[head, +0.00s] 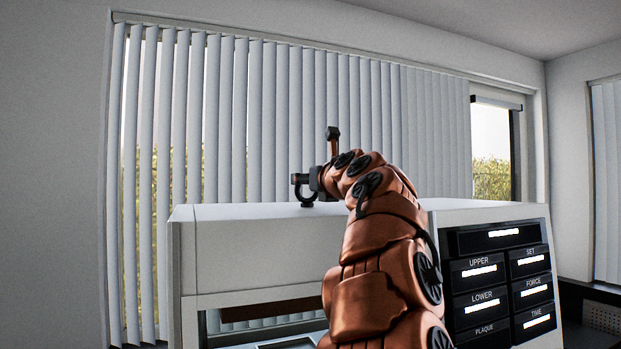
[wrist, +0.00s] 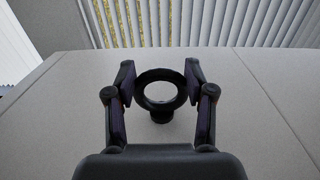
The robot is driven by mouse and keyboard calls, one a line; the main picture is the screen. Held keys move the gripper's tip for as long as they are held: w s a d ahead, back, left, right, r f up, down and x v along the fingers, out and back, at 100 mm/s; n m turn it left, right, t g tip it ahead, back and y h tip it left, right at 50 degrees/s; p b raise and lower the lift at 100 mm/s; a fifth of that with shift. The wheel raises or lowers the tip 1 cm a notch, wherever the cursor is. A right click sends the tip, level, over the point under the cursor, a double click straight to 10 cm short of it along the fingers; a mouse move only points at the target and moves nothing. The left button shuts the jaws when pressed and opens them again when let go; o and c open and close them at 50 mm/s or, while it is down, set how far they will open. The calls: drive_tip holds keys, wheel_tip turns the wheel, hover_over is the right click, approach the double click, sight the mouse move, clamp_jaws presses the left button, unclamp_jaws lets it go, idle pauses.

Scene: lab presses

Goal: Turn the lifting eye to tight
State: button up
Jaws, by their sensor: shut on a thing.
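The lifting eye (wrist: 160,104) is a black ring on a short stem, standing upright on the press's top. In the wrist view, the fingers of my gripper (wrist: 160,84) stand on the left and right sides of the ring and are shut on it. In the head view, my gripper (head: 303,180) is at the top of the press, with the lower part of the lifting eye (head: 307,202) just below the fingers. Whether the eye's base sits flush on the top cannot be told.
The white press (head: 250,240) has a flat, clear top around the eye. Its dark control panel (head: 500,275) with labelled displays is at the right. Vertical blinds (head: 260,110) hang over a window behind. My copper-coloured arm hides part of the press front.

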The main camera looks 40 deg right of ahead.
drive_tip(key=shift+w+f+m+h, duration=0.1)
drive_tip(key=shift+f+m+h, duration=0.2)
drive_tip(key=shift+f+h, duration=0.15)
drive_tip(key=o, duration=0.9)
drive_tip(key=shift+r, duration=0.15)
drive_tip(key=shift+r, duration=0.15)
drive_tip(key=shift+s+a, duration=0.15)
drive_tip(key=shift+s, duration=0.3)
drive_tip(key=shift+v, duration=5.6)
